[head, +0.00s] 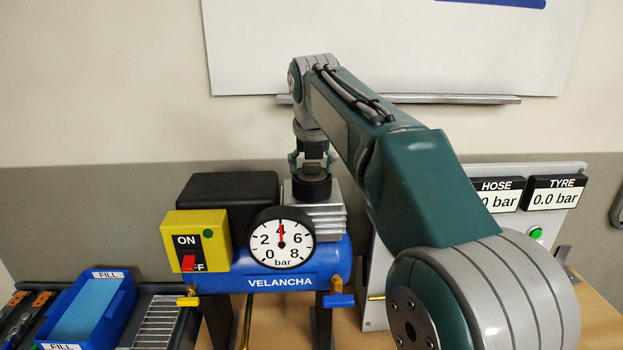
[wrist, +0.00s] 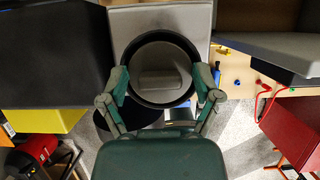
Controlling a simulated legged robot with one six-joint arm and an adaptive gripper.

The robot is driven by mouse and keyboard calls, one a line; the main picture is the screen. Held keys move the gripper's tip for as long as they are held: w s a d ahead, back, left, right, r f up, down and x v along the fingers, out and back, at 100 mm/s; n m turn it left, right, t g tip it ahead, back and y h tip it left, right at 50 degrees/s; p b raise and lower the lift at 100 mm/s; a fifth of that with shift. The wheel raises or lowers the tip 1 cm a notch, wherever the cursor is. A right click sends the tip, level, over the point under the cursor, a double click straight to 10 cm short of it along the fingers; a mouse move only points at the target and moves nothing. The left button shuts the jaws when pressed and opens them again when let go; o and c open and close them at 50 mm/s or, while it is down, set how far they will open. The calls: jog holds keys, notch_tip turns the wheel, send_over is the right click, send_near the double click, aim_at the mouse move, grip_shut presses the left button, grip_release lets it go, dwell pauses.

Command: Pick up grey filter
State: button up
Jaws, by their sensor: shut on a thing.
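The filter (head: 312,187) is a short, dark grey round piece at the top of the finned metal block (head: 318,218) of the blue compressor. In the wrist view the filter (wrist: 160,101) shows as a dark ring with a grey bar across its inside. My gripper (head: 312,163) is above it, pointing down, with its fingers shut on it. In the wrist view my gripper (wrist: 161,84) has one green finger against each side of the ring. I cannot tell whether the filter touches the block or is slightly above it.
The blue compressor (head: 335,262) carries a round gauge (head: 281,240), a yellow switch box (head: 197,238) and a black box (head: 228,190). A blue FILL tray (head: 120,322) is at lower left. A panel with bar displays (head: 555,195) stands at right, partly behind my arm.

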aim_at(311, 163)
notch_tip(311, 163, up, 9)
jog(key=shift+w+r, duration=0.1)
jog(key=shift+w, duration=0.05)
jog(key=shift+r, duration=0.3)
dwell(0.5)
